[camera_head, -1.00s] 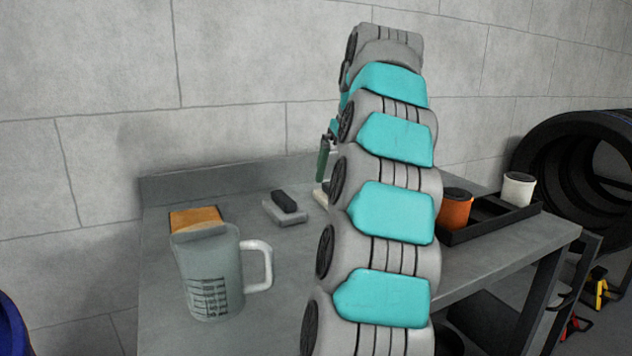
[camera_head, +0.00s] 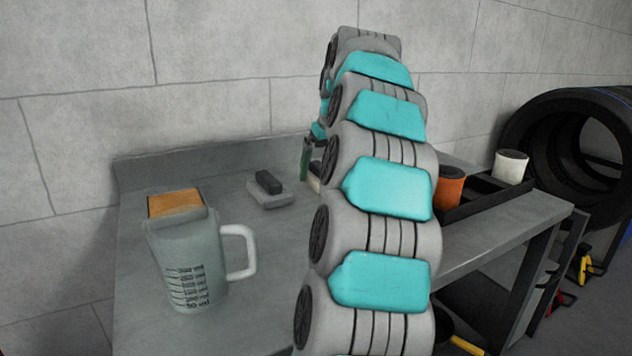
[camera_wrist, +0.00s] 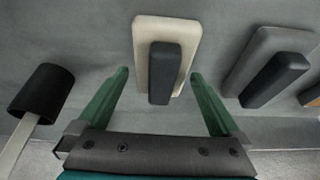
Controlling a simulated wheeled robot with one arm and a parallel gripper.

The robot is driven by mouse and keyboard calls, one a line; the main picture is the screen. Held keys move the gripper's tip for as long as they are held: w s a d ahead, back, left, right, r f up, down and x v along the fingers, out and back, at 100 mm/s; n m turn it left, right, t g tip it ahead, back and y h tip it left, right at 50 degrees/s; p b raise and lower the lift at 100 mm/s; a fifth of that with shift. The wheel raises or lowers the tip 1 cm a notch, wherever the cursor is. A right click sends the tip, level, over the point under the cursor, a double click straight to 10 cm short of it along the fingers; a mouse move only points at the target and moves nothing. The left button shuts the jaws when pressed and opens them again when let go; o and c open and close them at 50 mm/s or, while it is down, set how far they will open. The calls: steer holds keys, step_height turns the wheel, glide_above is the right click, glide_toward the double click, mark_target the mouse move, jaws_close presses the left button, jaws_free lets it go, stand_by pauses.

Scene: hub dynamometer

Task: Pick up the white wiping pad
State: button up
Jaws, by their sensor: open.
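The white wiping pad (camera_wrist: 185,32) is a cream-white block with a dark handle (camera_wrist: 165,72) on top. In the wrist view it lies on the grey table between the two green fingers of my gripper (camera_wrist: 159,78). The fingers are open, one on each side of the handle, with visible gaps. I cannot tell how far above the table the fingertips are. In the head view my arm hides most of the pad; a pale sliver (camera_head: 313,184) shows beside it. One green finger of my gripper (camera_head: 305,160) shows there too.
A grey pad with a dark handle (camera_wrist: 262,50) lies to the right in the wrist view, also seen in the head view (camera_head: 271,200). A black-headed tool (camera_wrist: 42,92) is at left. A measuring jug (camera_head: 188,262), an orange block (camera_head: 175,203) and a black tray (camera_head: 482,206) with cups share the table.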

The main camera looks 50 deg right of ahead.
steer(key=shift+x, duration=0.75)
steer(key=shift+r, duration=0.15)
steer(key=shift+s+a+r, duration=0.15)
steer(key=shift+c, duration=0.8)
steer(key=shift+a, duration=0.1)
steer(key=c, duration=1)
steer(key=shift+r, duration=0.15)
